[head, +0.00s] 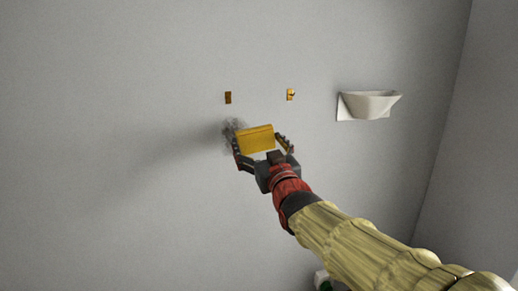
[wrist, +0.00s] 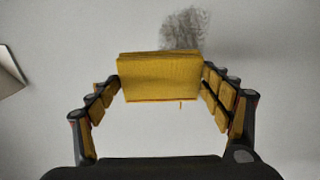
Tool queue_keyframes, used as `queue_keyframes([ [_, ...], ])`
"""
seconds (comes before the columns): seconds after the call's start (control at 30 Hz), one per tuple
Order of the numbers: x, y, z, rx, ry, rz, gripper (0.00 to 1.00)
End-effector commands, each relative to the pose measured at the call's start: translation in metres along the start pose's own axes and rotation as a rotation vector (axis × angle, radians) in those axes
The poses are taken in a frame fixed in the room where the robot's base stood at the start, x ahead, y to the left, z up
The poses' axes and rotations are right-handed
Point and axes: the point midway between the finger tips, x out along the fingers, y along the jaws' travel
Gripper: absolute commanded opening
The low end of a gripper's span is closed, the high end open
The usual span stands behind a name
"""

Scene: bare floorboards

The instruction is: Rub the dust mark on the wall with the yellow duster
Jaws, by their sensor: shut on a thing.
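The yellow duster (head: 256,139) is a block held between the fingers of my gripper (head: 264,147), close to the wall. In the wrist view the duster (wrist: 160,77) sits between both fingertips of my gripper (wrist: 161,82), which is shut on it. The dust mark (head: 229,130) is a dark grey smudge on the wall, showing at the left of the duster. In the wrist view the dust mark (wrist: 185,28) shows above the duster, and its lower part is hidden behind it. I cannot tell whether the duster touches the wall.
Two small brass fittings (head: 228,97) (head: 291,95) are on the wall above the duster. A white wall bowl (head: 370,104) sticks out to the right, near the room corner. The wall at left is bare.

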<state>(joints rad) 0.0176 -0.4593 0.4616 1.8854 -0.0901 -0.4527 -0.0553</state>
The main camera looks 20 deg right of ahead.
Motion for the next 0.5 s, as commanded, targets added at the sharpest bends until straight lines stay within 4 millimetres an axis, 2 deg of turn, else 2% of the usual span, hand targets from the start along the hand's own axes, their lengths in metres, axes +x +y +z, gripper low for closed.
queue_keyframes([
  [0.17,0.006,0.0,0.0,0.0,0.015,0.003,0.59],
  [0.5,0.038,0.0,0.004,-0.001,0.013,0.002,0.59],
])
